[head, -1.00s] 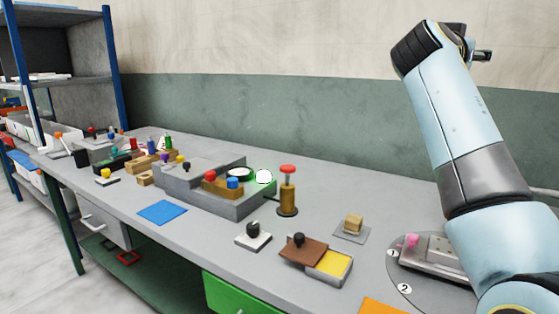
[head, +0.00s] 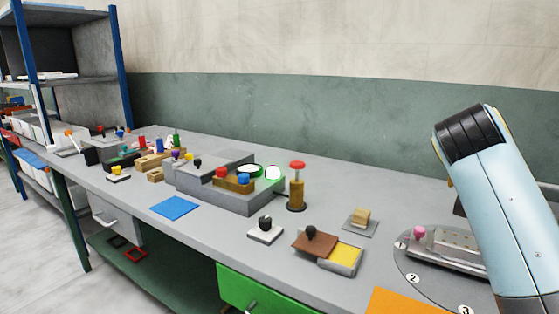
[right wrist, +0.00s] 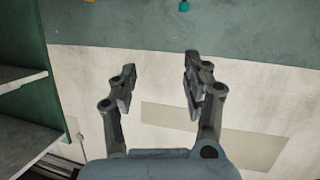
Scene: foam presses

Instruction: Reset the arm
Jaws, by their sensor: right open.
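My right arm comes in at the right of the head view, its pale blue link upright over the right end of the bench (head: 195,219). My right gripper (right wrist: 158,88) shows in the right wrist view, its two dark fingers wide apart with nothing between them. Behind the fingers are a pale surface and a grey-green band. The right gripper's fingers do not show in the head view. My left gripper is in neither view.
On the bench stand a red-topped brass post (head: 297,187), a grey block fixture (head: 245,203), a brown-lidded yellow box (head: 345,256) and a round numbered plate (head: 408,268). A blue mat (head: 174,208) lies near the front edge. A shelf rack (head: 68,75) stands at the left.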

